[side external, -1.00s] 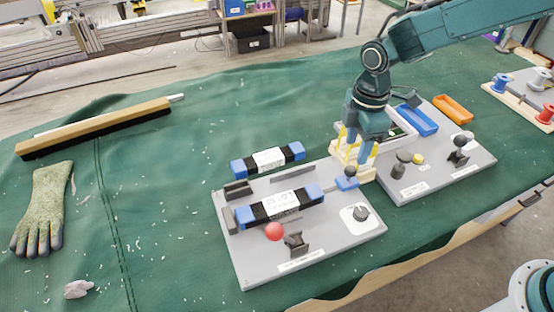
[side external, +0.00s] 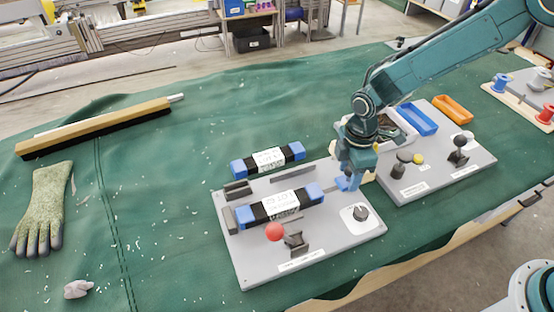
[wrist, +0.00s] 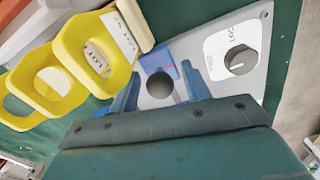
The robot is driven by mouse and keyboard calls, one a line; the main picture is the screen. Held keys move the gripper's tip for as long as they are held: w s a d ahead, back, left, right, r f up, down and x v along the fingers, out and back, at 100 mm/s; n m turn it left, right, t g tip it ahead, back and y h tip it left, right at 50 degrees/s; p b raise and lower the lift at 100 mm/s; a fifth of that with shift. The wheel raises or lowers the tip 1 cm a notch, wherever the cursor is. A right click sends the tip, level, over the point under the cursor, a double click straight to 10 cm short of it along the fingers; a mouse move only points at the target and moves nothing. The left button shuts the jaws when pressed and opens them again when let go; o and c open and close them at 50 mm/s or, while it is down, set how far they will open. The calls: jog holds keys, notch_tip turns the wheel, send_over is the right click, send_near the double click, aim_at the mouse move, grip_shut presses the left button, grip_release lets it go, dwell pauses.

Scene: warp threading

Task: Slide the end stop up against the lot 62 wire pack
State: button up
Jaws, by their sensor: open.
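A wire pack (side external: 280,205), a black bundle with blue ends and a white label, lies in the grey fixture plate (side external: 262,262). A second such pack (side external: 268,160) lies behind it; I cannot read either lot number. The blue end stop (side external: 343,184) is to the right of the front pack, with a gap between them. In the wrist view its round black knob (wrist: 160,87) stands between my open fingers, with blue (wrist: 166,58) beyond it. My gripper (side external: 348,181) is open and down around the knob; I cannot tell whether the fingers touch it.
A dial (side external: 360,212), a red ball knob (side external: 274,231) and a dark bracket (side external: 296,243) stand on the plate. Another grey plate (side external: 455,165) lies to the right.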

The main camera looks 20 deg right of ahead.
aim_at(325, 191)
jog(key=shift+c, duration=0.2)
grip_shut()
jog(key=shift+a, duration=3.05)
jog(key=shift+o, duration=0.2)
grip_release()
jog(key=shift+r, duration=0.2)
